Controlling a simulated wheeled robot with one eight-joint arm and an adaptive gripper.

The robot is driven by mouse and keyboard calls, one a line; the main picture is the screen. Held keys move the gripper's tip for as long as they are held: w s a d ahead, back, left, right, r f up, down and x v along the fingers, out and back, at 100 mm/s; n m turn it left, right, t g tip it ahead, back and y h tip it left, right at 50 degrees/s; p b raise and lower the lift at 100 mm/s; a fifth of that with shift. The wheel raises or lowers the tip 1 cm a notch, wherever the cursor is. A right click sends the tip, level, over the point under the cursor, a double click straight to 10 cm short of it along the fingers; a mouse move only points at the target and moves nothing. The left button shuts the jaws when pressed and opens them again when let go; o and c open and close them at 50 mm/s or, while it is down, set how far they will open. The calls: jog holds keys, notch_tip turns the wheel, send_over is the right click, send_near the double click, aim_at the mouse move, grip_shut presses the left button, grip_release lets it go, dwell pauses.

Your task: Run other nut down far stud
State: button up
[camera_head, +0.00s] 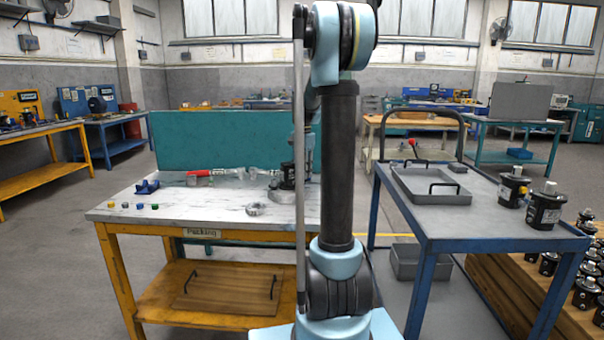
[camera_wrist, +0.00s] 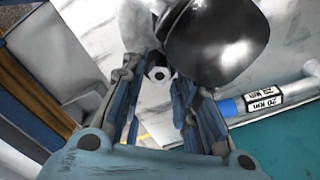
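The black motor (camera_head: 287,176) stands on the packing table (camera_head: 140,216), partly behind my arm in the head view. Its rounded black body (camera_wrist: 215,42) fills the upper middle of the wrist view. A small dark nut-like piece with a pale round centre (camera_wrist: 159,73) shows between the fingers of my gripper (camera_wrist: 157,78), beside the motor. The fingers lie either side of it; whether they touch it is unclear. In the head view my gripper is mostly hidden behind my arm. The studs cannot be made out clearly.
A wrench with a red handle (camera_head: 200,173) lies along the table's back; a tool labelled 20 Nm (camera_wrist: 265,99) is beside the motor. A blue trolley (camera_head: 466,226) stands right.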

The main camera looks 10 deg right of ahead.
jog(key=shift+n, duration=0.5)
jog(key=shift+s+a, duration=0.15)
grip_shut()
